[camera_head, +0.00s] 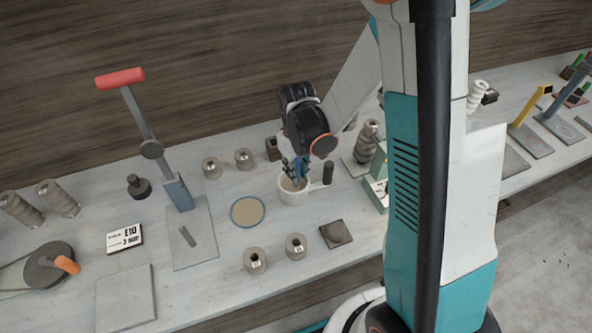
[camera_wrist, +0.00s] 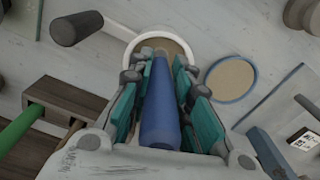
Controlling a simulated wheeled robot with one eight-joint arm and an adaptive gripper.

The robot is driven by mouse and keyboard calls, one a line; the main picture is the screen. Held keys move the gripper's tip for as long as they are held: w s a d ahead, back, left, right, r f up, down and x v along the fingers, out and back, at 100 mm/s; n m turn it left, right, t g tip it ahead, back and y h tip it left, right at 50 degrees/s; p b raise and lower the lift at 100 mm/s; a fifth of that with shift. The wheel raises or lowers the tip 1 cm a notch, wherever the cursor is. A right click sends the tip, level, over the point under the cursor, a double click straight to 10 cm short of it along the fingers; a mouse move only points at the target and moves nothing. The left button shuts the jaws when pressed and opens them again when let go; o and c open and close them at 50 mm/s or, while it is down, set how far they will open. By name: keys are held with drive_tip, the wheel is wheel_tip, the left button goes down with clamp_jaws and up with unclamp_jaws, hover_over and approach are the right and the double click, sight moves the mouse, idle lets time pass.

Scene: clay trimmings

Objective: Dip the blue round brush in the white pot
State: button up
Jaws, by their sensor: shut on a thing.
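The white pot (camera_head: 291,196) stands on the bench in the head view, with a dark handle (camera_head: 328,173) to its right. The wrist view shows the pot's white rim (camera_wrist: 205,36) and brownish contents. My gripper (camera_head: 293,178) is directly above the pot, pointing down. In the wrist view, my gripper (camera_wrist: 157,75) is shut on the blue round brush (camera_wrist: 160,110). The brush's far end reaches over the pot's opening. I cannot tell whether its tip touches the contents.
A round blue-rimmed disc (camera_head: 248,211) lies left of the pot. Small spools (camera_head: 255,260) stand in front and others (camera_head: 243,158) behind. A dark square block (camera_head: 336,234) lies front right. A wooden block with holes (camera_wrist: 70,100) is close beside my gripper. A red-handled lever press (camera_head: 150,150) stands further left.

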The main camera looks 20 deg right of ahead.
drive_tip(key=shift+d, duration=0.15)
drive_tip(key=shift+r, duration=0.1)
drive_tip(key=shift+r+p, duration=2.65)
drive_tip(key=shift+r, duration=1.55)
